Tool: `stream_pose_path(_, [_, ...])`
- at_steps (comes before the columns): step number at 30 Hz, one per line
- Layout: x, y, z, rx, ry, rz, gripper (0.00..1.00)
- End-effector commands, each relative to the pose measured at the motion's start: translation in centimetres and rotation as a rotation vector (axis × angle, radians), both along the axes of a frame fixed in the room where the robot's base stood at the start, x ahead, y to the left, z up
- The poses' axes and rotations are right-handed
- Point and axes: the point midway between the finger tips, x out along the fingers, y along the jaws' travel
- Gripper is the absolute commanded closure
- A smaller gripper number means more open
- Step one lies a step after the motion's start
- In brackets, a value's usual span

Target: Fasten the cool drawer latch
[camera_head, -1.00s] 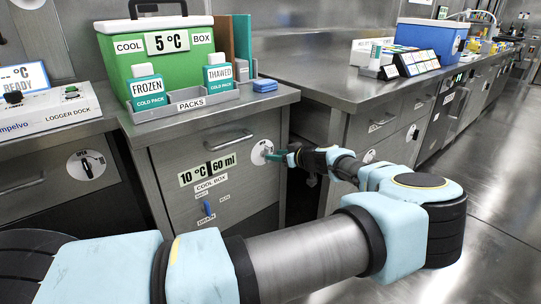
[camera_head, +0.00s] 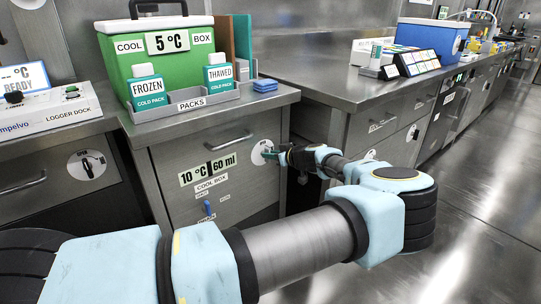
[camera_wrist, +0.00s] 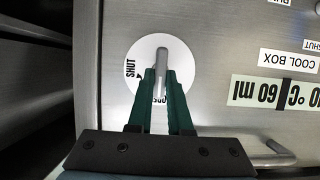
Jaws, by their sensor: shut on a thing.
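The cool drawer (camera_head: 235,185) is the grey cabinet front labelled 10 °C, 60 ml and COOL BOX. Its latch is a round white dial (camera_wrist: 190,58) with a grey lever (camera_wrist: 161,56), near the drawer's upper right corner. The dial shows in the head view (camera_head: 258,153), partly behind my gripper. My gripper (camera_wrist: 161,75) has green fingers on either side of the lever and is shut on it. In the wrist view the lever points up, and SHUT is printed at the dial's left with a small black mark. The lettering at the bottom is partly hidden by the fingers.
A bar handle (camera_head: 228,141) crosses the drawer above the labels, and a blue tab (camera_head: 208,208) sits lower down. The green cool box (camera_head: 160,62) and packs tray (camera_head: 190,104) stand on top. Another counter (camera_head: 350,90) stands close at the right. Open floor lies at the right.

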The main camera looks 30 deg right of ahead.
Motion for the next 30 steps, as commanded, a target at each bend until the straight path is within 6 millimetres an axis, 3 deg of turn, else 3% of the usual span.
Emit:
stream_pose_path(19, [0.01,0.00,-0.09,0.019,0.004,0.002,1.00])
stream_pose_path(30, [0.10,-0.40,-0.43,0.220,0.043,0.001,1.00])
